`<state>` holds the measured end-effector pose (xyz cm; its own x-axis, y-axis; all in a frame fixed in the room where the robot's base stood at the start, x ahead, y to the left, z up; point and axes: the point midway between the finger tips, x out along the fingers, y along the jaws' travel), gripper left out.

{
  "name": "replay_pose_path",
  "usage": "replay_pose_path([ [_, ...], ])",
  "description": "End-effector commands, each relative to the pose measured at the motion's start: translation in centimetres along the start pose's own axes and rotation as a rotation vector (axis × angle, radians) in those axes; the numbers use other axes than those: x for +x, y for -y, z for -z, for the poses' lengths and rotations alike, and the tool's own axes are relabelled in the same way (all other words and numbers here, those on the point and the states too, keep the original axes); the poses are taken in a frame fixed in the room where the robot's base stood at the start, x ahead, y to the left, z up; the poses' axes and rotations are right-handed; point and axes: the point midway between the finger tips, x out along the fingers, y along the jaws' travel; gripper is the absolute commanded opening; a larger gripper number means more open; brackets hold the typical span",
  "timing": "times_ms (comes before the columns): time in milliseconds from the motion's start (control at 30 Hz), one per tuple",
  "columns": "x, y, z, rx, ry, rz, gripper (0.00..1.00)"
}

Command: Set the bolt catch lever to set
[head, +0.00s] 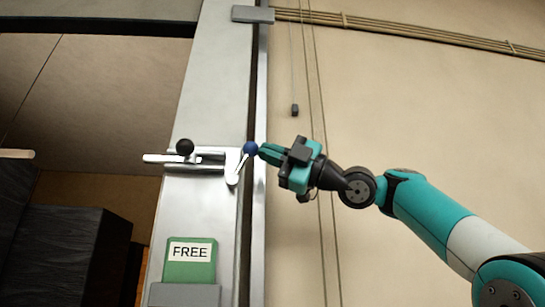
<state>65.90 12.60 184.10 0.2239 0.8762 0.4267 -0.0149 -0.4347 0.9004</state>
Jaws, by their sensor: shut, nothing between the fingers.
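The bolt catch lever is a short white lever (238,168) with a blue ball knob (250,148) at its upper right end. It leans up to the right from a white plate on the grey door frame. Beside it, a silver sliding bolt (160,159) with a black ball knob (185,146) lies level. My gripper (263,151) is shut and empty, coming from the right. Its fingertips are right beside the blue knob; I cannot tell whether they touch it.
A green card reading "FREE" (190,260) stands in a grey holder below the bolt. A small dark weight (294,110) hangs on a cord above my gripper. Cords run down the beige wall (420,110). A dark box (75,260) is at lower left.

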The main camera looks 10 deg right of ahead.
Motion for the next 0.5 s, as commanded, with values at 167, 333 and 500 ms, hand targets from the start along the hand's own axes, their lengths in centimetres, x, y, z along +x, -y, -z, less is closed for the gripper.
replay_pose_path([
  [167,1.4,-0.9,0.3,-0.001,0.001,-0.001,0.0],
  [333,2.4,-1.1,0.5,-0.001,0.001,-0.001,0.0],
  [500,3.3,-1.1,0.7,-0.001,0.001,-0.001,0.0],
])
